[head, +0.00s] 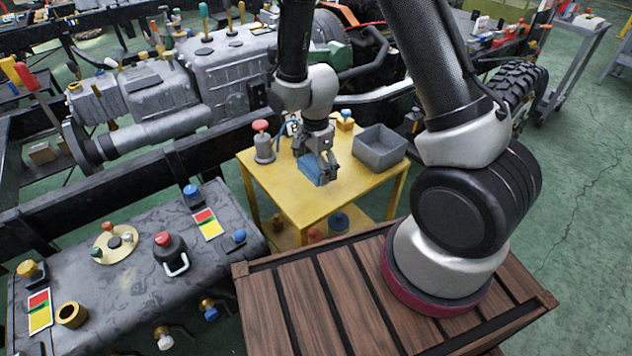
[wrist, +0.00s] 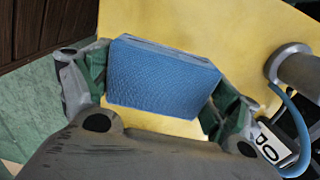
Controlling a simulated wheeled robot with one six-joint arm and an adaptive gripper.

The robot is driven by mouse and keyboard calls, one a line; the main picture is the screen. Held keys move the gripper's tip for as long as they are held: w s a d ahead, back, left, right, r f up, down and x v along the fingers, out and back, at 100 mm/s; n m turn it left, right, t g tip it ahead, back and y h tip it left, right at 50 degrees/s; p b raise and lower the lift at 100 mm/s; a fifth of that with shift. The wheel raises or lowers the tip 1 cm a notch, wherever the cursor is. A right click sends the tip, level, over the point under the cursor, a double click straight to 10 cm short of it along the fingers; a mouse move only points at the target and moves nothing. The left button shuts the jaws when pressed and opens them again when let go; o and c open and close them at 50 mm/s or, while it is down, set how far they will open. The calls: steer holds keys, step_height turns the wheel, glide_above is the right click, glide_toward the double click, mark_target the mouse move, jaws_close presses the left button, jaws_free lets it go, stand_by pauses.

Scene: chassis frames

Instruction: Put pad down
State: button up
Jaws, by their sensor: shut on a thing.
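The pad is a blue block with a textured face (wrist: 160,78), and it fills the middle of the wrist view. In the head view the pad (head: 312,170) shows at the tip of my arm, over the yellow table (head: 290,205). My gripper (head: 322,158) is shut on the pad, with one finger on each side of it in the wrist view (wrist: 155,88). Yellow tabletop lies behind the pad. I cannot tell whether the pad touches the tabletop or hangs just above it.
On the yellow table, a grey open bin (head: 379,150) stands to the right and a grey canister with a red cap (head: 263,143) to the left. A small yellow thing with a blue top (head: 345,120) is at the back. The front of the tabletop is clear.

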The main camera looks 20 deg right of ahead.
mark_target(316, 162)
steer(key=shift+f, duration=2.6)
steer(key=shift+f, duration=0.1)
steer(key=o, duration=1.1)
step_height(316, 162, up, 12)
steer(key=shift+r, duration=0.45)
steer(key=s+d+r+n+t, duration=0.1)
steer(key=d+r+n, duration=0.3)
steer(key=r, duration=0.6)
steer(key=s+d+r+n+t, duration=0.1)
steer(key=s+d+r+n, duration=0.2)
steer(key=s+r, duration=0.2)
steer(key=s+d+r+n+t, duration=0.1)
steer(key=s+d+r+n, duration=0.3)
steer(key=s+r, duration=0.2)
steer(key=s+d+r+n+t, duration=0.1)
steer(key=s+d+r+n, duration=0.2)
steer(key=s+r, duration=0.2)
steer(key=shift+s+d+r, duration=0.1)
steer(key=shift+s+d, duration=0.1)
steer(key=shift+s, duration=0.35)
steer(key=shift+s+d+r, duration=0.1)
steer(key=shift+s+d, duration=0.1)
steer(key=shift+s, duration=0.3)
